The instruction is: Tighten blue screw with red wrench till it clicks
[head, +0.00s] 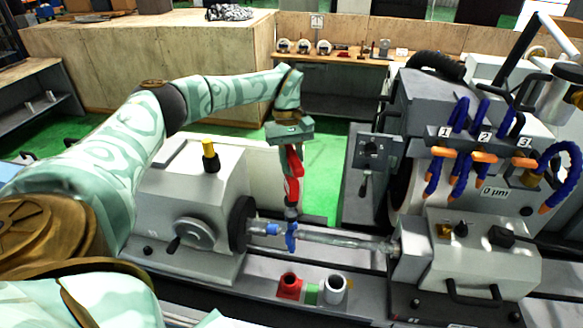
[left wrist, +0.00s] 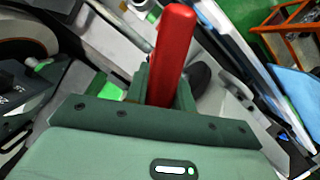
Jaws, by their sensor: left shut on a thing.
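My left gripper (head: 291,146) is shut on the red wrench (head: 292,178), which hangs down from it above the machine bed. In the left wrist view the red wrench (left wrist: 172,50) stands up between the fingers (left wrist: 165,85). The wrench's lower end is close to the blue screw (head: 291,236), a blue piece on the shaft near the left headstock. I cannot tell whether wrench and screw touch. The blue screw is not clearly seen in the left wrist view. My right gripper is not in view.
The grinder's left headstock (head: 190,205) has a handwheel and a yellow-black knob. A metal shaft (head: 345,240) runs to the right block (head: 470,255). A red holder (head: 289,286) and a white holder (head: 335,289) stand in front. Blue hoses (head: 460,115) hang at the right.

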